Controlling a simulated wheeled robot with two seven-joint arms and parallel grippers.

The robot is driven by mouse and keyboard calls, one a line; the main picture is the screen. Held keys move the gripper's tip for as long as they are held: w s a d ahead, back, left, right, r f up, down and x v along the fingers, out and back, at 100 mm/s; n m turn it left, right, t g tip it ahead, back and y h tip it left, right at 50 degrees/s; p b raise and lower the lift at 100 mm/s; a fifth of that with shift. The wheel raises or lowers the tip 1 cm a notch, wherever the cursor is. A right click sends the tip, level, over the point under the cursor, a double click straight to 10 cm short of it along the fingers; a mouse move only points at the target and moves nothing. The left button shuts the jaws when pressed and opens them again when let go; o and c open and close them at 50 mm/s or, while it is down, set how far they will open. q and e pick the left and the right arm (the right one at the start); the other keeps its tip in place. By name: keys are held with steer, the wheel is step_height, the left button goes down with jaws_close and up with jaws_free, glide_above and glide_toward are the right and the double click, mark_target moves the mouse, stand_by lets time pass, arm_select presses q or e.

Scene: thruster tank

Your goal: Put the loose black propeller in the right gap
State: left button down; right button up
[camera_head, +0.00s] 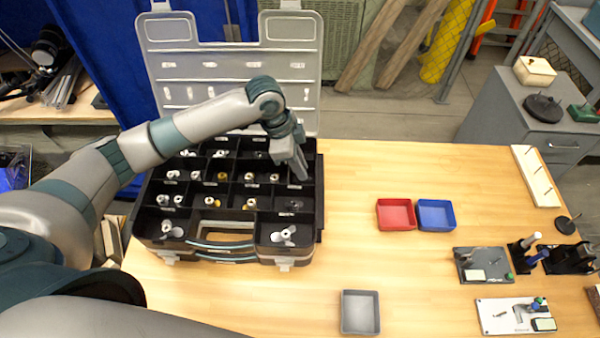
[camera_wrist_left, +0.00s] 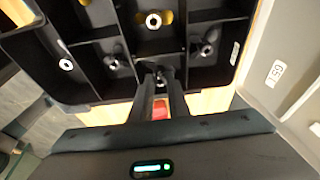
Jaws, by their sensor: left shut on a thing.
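The black parts case (camera_head: 318,222) stands open on the table, divided into compartments. My left gripper (camera_head: 301,172) is over its right side, near the back right compartments. In the left wrist view, my gripper (camera_wrist_left: 159,82) is shut on a small dark thing with a pale hub, the black propeller (camera_wrist_left: 159,72) as far as I can tell. The fingers cover most of it, and it is hidden in the head view. Other dark propellers lie in compartments beside the fingers in the left wrist view (camera_wrist_left: 111,62), one more to the right (camera_wrist_left: 206,48). My right gripper is out of view.
The case's grey lid (camera_head: 232,65) stands up behind it. White and yellow parts fill many compartments. A red tray (camera_head: 396,214), a blue tray (camera_head: 436,215) and a grey tray (camera_head: 360,312) stand to the right. The table between them is clear.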

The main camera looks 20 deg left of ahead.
arm_select(q)
steer(key=shift+f+p, duration=0.65)
steer(key=shift+f, duration=1.25)
steer(key=c, duration=2)
jaws_free()
steer(key=shift+f, duration=0.1)
